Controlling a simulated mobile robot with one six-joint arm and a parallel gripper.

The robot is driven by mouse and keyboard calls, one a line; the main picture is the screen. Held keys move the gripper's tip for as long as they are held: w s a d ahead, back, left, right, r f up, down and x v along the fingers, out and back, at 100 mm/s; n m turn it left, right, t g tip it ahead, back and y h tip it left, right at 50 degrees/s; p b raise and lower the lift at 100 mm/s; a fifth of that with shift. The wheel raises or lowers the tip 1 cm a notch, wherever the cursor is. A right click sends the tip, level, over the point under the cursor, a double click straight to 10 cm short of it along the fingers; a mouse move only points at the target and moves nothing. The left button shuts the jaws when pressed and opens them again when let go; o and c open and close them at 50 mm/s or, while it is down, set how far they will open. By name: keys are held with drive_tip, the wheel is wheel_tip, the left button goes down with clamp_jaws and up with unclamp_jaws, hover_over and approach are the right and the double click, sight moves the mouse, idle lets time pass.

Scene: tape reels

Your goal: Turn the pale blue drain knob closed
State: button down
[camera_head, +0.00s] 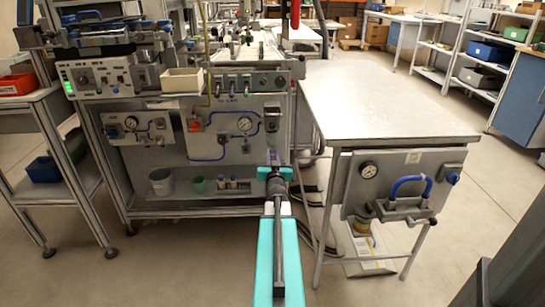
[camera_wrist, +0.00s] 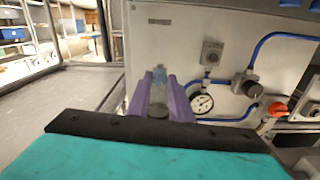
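The pale blue drain knob (camera_wrist: 160,74) shows in the wrist view on the grey front panel, between the tips of my gripper's two purple fingers. My gripper (camera_wrist: 160,92) reaches to the panel with its fingers apart. The knob fills much of the gap between them; I cannot tell whether both fingers touch it. In the head view my gripper (camera_head: 273,158) is at the right end of the lower panel, and the knob is too small and covered to make out. The knob's turned position is not clear.
A pressure gauge (camera_head: 244,124), a red knob (camera_head: 195,125) and blue tubing sit on the panel, left of my gripper in the head view. A white table (camera_head: 370,100) with a second panel (camera_head: 400,180) stands at the right. A grey cup (camera_head: 161,181) is on the lower shelf.

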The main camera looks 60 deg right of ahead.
drive_tip(key=shift+f+n+b, duration=0.1)
drive_tip(key=shift+n+b, duration=0.5)
drive_tip(key=shift+n, duration=1)
drive_tip(key=c, duration=1.6)
unclamp_jaws()
drive_tip(key=shift+s+a, duration=0.1)
drive_tip(key=p+v, duration=0.1)
drive_tip(key=v, duration=0.1)
drive_tip(key=p+v, duration=0.1)
drive_tip(key=v, duration=0.2)
drive_tip(key=shift+s+a+r, duration=0.15)
drive_tip(key=shift+a+r, duration=0.05)
drive_tip(key=shift+a, duration=0.1)
